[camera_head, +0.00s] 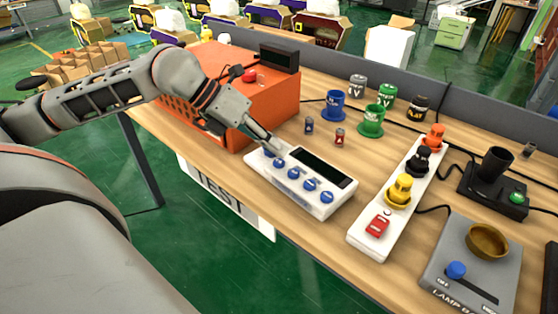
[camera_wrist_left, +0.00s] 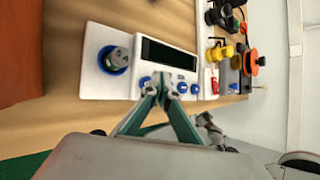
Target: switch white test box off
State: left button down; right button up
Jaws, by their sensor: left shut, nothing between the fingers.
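The white test box (camera_head: 262,176) lies on the wooden table, with a dark display (camera_head: 322,167) and a row of several blue knobs (camera_head: 310,184) along its front. My left gripper (camera_head: 276,149) reaches down over the box's left end, its fingers closed and empty, beside the leftmost blue knob (camera_head: 280,162). In the left wrist view the gripper (camera_wrist_left: 166,82) points at the knob row of the box (camera_wrist_left: 98,82); whether it touches a knob I cannot tell. That view also shows a grey-green cylinder in a blue ring (camera_wrist_left: 114,60) on the box. My right gripper is out of view.
An orange box (camera_head: 270,108) with a red button stands behind my left gripper. Blue (camera_head: 334,105) and green (camera_head: 371,121) holders and small batteries stand behind the test box. A white power strip (camera_head: 366,227) and a grey lamp box (camera_head: 445,262) lie to the right.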

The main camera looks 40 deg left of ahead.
aim_at(276, 161)
pick_arm(q)
jog(key=shift+r, duration=0.1)
jog(key=shift+r, duration=2.4)
